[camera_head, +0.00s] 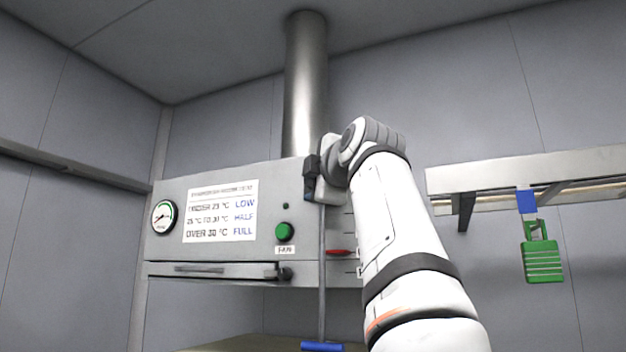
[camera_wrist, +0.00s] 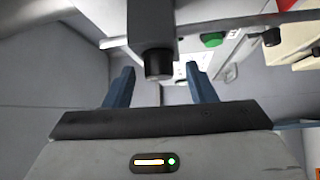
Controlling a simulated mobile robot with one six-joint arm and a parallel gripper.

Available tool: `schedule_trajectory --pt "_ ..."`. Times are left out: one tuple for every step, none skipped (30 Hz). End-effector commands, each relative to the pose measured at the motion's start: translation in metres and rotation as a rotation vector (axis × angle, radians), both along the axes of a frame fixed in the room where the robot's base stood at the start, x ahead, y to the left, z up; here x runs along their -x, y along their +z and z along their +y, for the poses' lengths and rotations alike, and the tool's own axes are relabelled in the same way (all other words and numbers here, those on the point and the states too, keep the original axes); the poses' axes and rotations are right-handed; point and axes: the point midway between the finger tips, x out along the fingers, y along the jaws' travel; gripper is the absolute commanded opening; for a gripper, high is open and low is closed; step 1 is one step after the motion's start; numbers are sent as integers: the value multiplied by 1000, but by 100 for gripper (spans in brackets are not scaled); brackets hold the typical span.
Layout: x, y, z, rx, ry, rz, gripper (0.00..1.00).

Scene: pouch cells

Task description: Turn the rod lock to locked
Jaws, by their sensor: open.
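In the wrist view a dark block with a round black knob (camera_wrist: 158,63), which looks like the rod lock, sits between my two blue-grey fingers. My gripper (camera_wrist: 158,74) is open around the knob's position, with gaps on both sides; whether they overlap in depth I cannot tell. In the head view my gripper (camera_head: 311,178) is up at the hood front, by the upper end of the thin vertical rod (camera_head: 322,265). The rod has a blue handle (camera_head: 322,346) at its bottom. My wrist hides the rod's top and the lock there. The lock's setting cannot be read.
The steel hood (camera_head: 230,250) carries a gauge (camera_head: 164,217), a printed label (camera_head: 220,211), a green button (camera_head: 284,232) and a red pointer (camera_head: 338,252). A green padlock (camera_head: 542,260) hangs below the rail at right. A round duct (camera_head: 305,90) rises behind.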

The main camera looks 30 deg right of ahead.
Motion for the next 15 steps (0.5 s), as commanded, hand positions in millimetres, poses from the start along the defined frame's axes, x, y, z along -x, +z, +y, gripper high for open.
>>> schedule_trajectory --pt "0 0 0 0 0 -1 51" --pt "0 0 0 0 0 -1 51" --pt "1 0 0 0 0 -1 51" --pt "3 0 0 0 0 -2 51" --pt "5 -1 1 0 0 -2 51" --pt "9 -2 1 0 0 -2 51" --pt "13 -3 2 0 0 -2 51" --pt "17 -4 2 0 -1 -2 51" --pt "24 -5 3 1 -3 -3 51" --pt "30 -5 4 1 -2 -4 51" --pt "35 -6 4 0 -2 -3 51" --pt "42 -7 4 0 -4 -3 51" --pt "48 -7 6 1 -4 -3 51" --pt "53 -8 7 1 -3 -3 51" --pt "58 -8 7 1 -4 -2 51"
